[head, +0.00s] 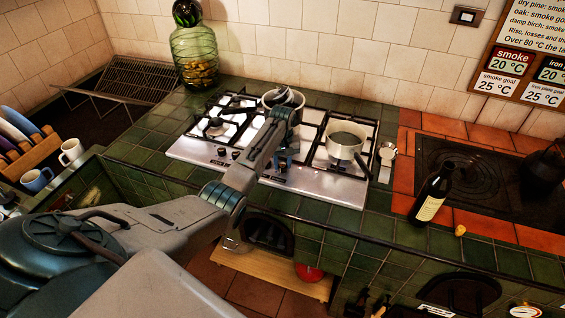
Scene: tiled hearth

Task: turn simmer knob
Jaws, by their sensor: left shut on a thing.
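The gas hob (185,150) is a steel plate set in green tiles, with small dark knobs (221,152) along its front edge. My left arm reaches in from the left over the hob's front. No label marking a simmer knob is readable. My right gripper is not in view.
A pot (345,142) with a handle stands on the right burners; another pan (271,97) is behind my wrist. A dark bottle (432,196) stands right of the hob. A green glass jar (194,55) stands behind, mugs (71,151) at left.

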